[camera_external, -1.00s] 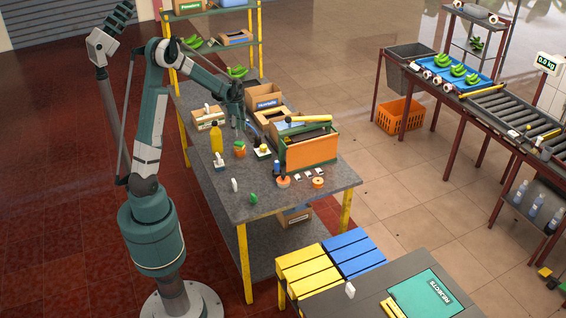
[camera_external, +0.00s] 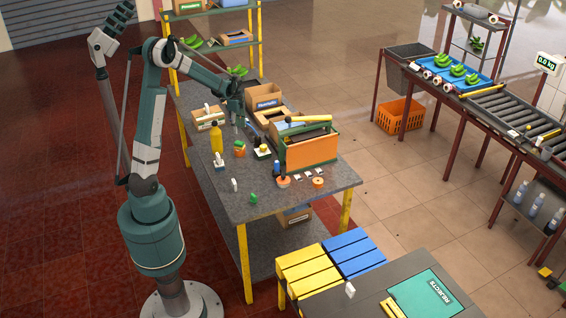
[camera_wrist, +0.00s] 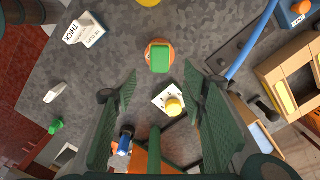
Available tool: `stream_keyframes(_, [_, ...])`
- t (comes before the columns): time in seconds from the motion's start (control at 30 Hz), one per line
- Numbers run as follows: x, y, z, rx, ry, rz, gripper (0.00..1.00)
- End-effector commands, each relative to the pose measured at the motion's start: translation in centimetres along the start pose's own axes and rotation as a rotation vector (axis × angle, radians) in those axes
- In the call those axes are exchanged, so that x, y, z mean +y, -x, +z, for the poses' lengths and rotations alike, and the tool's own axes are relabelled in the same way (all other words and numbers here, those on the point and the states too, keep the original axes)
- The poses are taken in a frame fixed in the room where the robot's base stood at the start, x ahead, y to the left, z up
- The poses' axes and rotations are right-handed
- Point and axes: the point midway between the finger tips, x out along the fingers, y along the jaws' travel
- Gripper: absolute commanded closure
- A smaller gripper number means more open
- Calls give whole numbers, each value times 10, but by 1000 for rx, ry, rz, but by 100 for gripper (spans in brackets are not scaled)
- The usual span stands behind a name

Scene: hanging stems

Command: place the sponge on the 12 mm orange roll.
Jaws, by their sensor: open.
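A green block (camera_wrist: 160,59), which looks like the sponge, rests on top of a round orange piece (camera_wrist: 148,45) in the wrist view. In the external view the green block (camera_external: 239,144) and the orange piece (camera_external: 239,153) show near the table's middle. I cannot read any size on the orange piece. Two other orange rolls, one (camera_external: 318,183) and another (camera_external: 283,182), sit near the front right of the table. My gripper (camera_wrist: 163,80) is open and empty, its dark green fingers spread apart. In the external view my gripper (camera_external: 240,124) is above the table, behind the green block.
A white card with a yellow knob (camera_wrist: 174,105) lies beside the green block. A yellow bottle (camera_external: 217,138) and a labelled white stand (camera_wrist: 84,30) are to the left. An orange-sided crate (camera_external: 312,150) and cardboard boxes (camera_external: 264,96) crowd the right and back.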

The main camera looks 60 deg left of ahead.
Motion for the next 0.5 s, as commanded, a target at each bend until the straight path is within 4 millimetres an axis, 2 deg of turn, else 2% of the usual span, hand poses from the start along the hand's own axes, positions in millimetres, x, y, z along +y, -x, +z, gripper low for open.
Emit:
stream_keyframes(0.27, [1,1,-1,0,1,-1,58])
stream_keyframes(0.5, [12,15,-13,4,23,-18,58])
